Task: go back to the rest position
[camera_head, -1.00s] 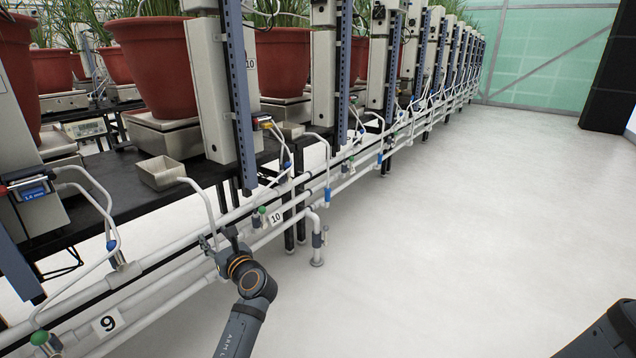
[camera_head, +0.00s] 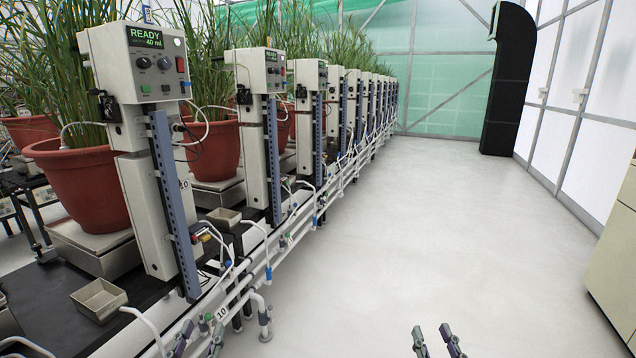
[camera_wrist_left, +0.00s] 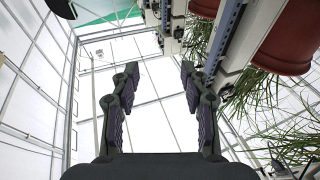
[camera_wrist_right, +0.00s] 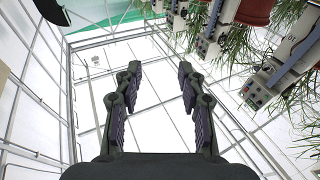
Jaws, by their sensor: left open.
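My left gripper (camera_head: 199,338) shows at the bottom edge of the head view, in front of the white pipes. Its two fingers stand apart with nothing between them in the left wrist view (camera_wrist_left: 160,78). My right gripper (camera_head: 433,336) shows at the bottom edge, over the bare floor. Its fingers are also apart and empty in the right wrist view (camera_wrist_right: 160,76). Both grippers point upward and touch nothing that I can see. The rest of both arms is out of the head view.
A row of weighing stations with grey columns (camera_head: 130,85) and red pots (camera_head: 80,185) of grass runs along the left. A metal tray (camera_head: 99,300) sits on the black bench. White pipes (camera_head: 240,290) edge the bench. The floor (camera_head: 390,240) is clear; a beige cabinet (camera_head: 612,265) stands right.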

